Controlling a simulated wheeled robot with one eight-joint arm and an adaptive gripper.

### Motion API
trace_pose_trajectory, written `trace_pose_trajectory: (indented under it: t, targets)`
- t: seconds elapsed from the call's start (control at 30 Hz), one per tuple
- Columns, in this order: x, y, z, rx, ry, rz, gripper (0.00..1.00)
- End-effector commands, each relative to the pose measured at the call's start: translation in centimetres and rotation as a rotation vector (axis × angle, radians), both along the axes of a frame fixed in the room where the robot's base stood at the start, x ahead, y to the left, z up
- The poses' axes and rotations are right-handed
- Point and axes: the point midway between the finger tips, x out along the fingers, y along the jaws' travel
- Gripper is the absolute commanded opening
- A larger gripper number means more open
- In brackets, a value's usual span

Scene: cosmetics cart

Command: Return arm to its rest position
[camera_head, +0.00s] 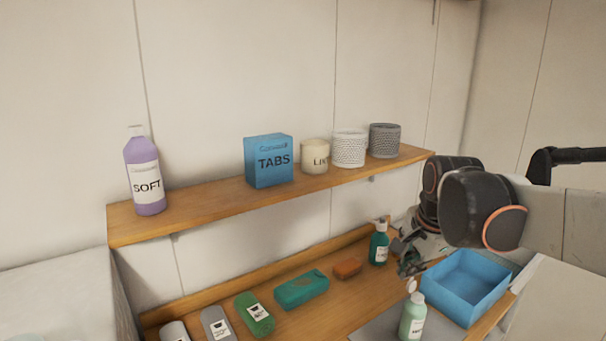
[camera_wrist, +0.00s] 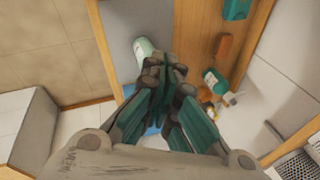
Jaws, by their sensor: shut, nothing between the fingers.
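My gripper (camera_head: 410,255) hangs beside the left side of the blue tray (camera_head: 466,285), partly covered by my arm's dark links. In the wrist view its fingers (camera_wrist: 167,68) are together, with nothing between them. A dark green pump bottle (camera_head: 379,247) stands left of my gripper in the head view.
The air left of my arm is clear.

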Motion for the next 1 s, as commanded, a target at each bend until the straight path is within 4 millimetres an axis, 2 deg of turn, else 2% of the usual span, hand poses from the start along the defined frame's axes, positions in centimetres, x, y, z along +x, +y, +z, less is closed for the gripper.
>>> trace_pose_trajectory:
  t: [0.03,0.2,0.53,0.73,1.0]
  targets:
    - [-1.8,0.3,-0.9,-0.03,-0.018,0.075,0.0]
    - [-6.6,1.0,-2.9,-0.154,-0.083,0.353,0.0]
    - [-15.0,2.1,-8.9,-0.432,-0.193,0.86,0.0]
    - [-17.7,2.3,-11.7,-0.557,-0.228,1.048,0.0]
    - [-18.3,2.4,-12.3,-0.594,-0.235,1.104,0.0]
